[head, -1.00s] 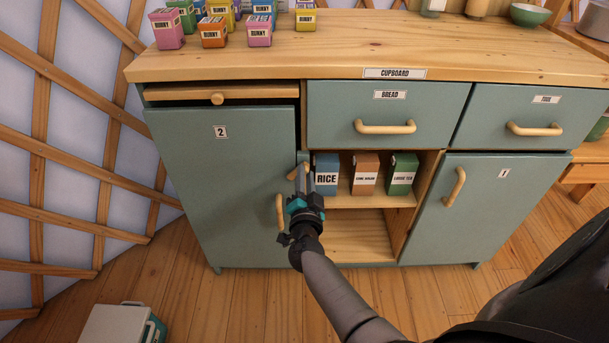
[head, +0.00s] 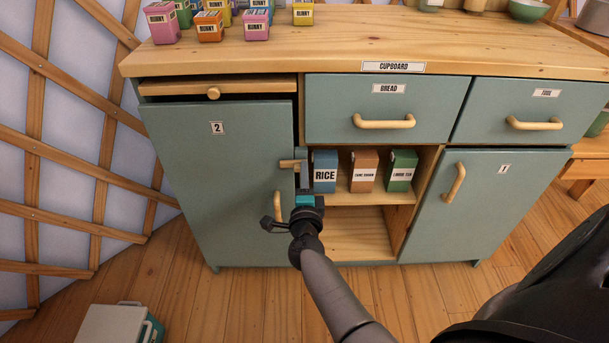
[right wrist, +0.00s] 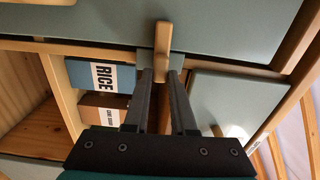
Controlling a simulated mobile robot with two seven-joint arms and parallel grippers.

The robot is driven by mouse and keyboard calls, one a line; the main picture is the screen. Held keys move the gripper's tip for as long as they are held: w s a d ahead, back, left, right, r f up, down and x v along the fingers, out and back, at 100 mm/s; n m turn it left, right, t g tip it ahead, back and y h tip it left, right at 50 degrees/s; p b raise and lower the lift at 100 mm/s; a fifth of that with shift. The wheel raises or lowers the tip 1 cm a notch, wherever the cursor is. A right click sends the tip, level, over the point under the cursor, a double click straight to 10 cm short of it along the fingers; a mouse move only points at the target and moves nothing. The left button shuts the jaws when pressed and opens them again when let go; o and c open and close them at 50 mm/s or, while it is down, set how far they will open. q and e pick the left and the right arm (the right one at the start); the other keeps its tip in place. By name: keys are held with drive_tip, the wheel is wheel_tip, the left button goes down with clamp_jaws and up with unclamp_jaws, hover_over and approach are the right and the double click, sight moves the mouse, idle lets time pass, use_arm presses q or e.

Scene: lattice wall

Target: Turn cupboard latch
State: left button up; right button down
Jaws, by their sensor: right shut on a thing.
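The cupboard latch (head: 290,164) is a small wooden bar at the right edge of door 2 (head: 205,185), above that door's handle (head: 277,206). It lies about level in the head view, with one end over the door edge. My right gripper (head: 304,176) is at the latch's right end, with its fingers pointing up in the picture. In the right wrist view the latch (right wrist: 162,38) runs in between the two fingertips (right wrist: 160,76), which are shut on it. My left gripper is not in view.
An open shelf beside the latch holds rice (head: 325,171), cane sugar (head: 363,171) and loose tea (head: 401,171) boxes. The bread drawer (head: 388,108) is above; door 1 (head: 490,205) is to the right. A pulled-out board (head: 225,90) sticks out above door 2.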

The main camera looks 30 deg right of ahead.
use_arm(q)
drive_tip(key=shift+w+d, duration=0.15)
use_arm(e)
drive_tip(key=shift+m, duration=0.3)
drive_tip(key=c, duration=0.7)
unclamp_jaws()
drive_tip(key=shift+c, duration=0.2)
drive_tip(key=shift+s, duration=0.1)
use_arm(q)
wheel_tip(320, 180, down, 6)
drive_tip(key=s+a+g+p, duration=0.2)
drive_tip(key=p, duration=0.2)
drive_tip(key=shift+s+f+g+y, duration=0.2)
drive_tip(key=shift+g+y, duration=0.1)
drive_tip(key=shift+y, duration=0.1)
use_arm(e)
drive_tip(key=v, duration=1.5)
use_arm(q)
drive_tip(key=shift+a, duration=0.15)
